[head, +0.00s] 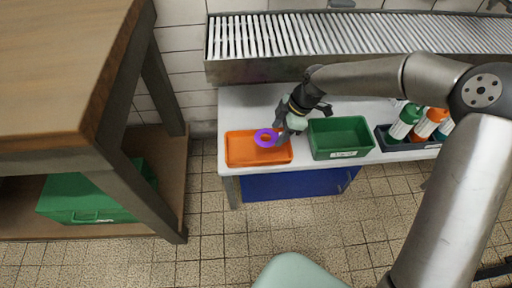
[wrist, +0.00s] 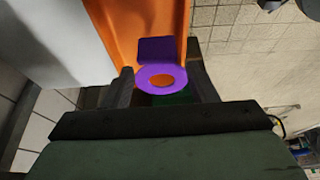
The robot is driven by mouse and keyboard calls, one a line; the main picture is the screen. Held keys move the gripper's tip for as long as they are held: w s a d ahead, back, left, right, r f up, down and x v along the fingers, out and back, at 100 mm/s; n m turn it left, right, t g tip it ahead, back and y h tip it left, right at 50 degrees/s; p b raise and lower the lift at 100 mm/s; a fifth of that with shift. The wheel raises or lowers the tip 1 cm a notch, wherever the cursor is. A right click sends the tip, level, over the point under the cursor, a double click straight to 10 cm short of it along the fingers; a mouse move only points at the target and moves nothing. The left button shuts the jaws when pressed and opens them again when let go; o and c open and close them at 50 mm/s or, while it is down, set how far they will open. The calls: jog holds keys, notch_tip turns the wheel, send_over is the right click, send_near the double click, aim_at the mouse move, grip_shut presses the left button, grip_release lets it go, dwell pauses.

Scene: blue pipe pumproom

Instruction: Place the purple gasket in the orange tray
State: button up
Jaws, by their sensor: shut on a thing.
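The purple gasket (head: 266,137) is a ring with a flat tab, which shows in the wrist view (wrist: 161,77). My gripper (head: 281,136) is shut on the gasket; its two fingers (wrist: 163,88) stand on either side of the ring. The gasket is over the orange tray (head: 240,157), which lies at the left end of the white counter. The tray also shows behind the gasket in the wrist view (wrist: 120,32). I cannot tell how high the gasket is above the tray floor.
A green bin (head: 340,138) stands just right of the tray. A dark holder (head: 400,144) with several bottles (head: 404,121) is farther right. A roller conveyor (head: 350,36) runs behind the counter. A wooden workbench (head: 60,70) stands at the left, with a green box (head: 90,197) on its lower shelf.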

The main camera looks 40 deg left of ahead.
aim_at(267, 130)
jog(key=s+a+f+b, duration=0.1)
jog(key=a+f, duration=0.3)
jog(key=s+a+f+b, duration=0.1)
jog(key=a+f, duration=0.1)
jog(key=shift+s+a+f+b, duration=0.25)
jog(key=shift+s+f+b, duration=0.1)
jog(key=shift+f, duration=0.05)
jog(key=shift+a+f+b, duration=0.2)
jog(key=shift+f+b, duration=0.35)
jog(key=shift+f, duration=1.1)
jog(key=shift+f, duration=0.15)
jog(key=o, duration=1)
jog(key=shift+c, duration=0.2)
jog(key=p+v, duration=0.3)
jog(key=v, duration=0.9)
jog(key=shift+p, duration=0.4)
jog(key=shift+d, duration=0.1)
